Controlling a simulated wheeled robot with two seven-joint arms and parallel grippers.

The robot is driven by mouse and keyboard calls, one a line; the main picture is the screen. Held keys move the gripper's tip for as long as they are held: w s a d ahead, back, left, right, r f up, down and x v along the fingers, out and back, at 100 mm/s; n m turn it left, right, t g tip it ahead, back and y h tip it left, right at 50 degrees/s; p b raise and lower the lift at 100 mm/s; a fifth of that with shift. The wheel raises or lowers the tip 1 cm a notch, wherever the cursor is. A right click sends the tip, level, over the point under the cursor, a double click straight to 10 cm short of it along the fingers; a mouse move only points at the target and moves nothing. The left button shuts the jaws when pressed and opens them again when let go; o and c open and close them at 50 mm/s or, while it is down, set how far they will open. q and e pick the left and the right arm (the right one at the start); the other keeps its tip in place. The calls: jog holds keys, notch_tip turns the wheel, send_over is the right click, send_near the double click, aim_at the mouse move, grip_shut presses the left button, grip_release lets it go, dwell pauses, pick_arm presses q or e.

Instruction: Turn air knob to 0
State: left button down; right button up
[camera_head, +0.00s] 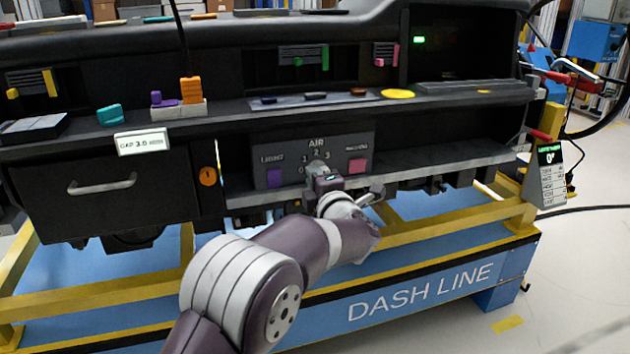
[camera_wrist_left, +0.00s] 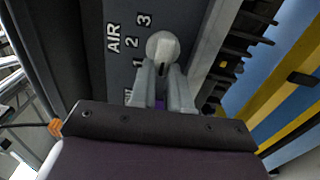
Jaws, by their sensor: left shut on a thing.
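The air knob (camera_head: 316,167) is a small pale knob on the dark control panel (camera_head: 350,141), below the word AIR and amid the numbers 0, 1, 2 and 3. In the left wrist view the knob (camera_wrist_left: 163,46) shows as a round light-grey cap. My left gripper (camera_head: 320,177) reaches it from the front and below, with its two fingers (camera_wrist_left: 161,75) shut on the knob. The fingers and gripper hide part of the dial, so I cannot tell which number the knob points to. My right gripper is not in view.
A purple button (camera_head: 275,178) labelled LIGHT and a pink button (camera_head: 357,166) flank the knob. The shelf edge (camera_head: 240,119) overhangs the panel. A yellow frame rail (camera_head: 430,225) runs below. A small sign (camera_head: 549,170) stands at right.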

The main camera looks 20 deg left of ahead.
pick_arm(q)
jog(key=shift+f, duration=0.1)
jog(key=c, duration=1.1)
grip_release()
jog(key=shift+s, duration=0.1)
jog(key=p+v, duration=0.2)
jog(key=v, duration=1)
jog(key=shift+s+d+p, duration=0.2)
jog(key=shift+p, duration=0.1)
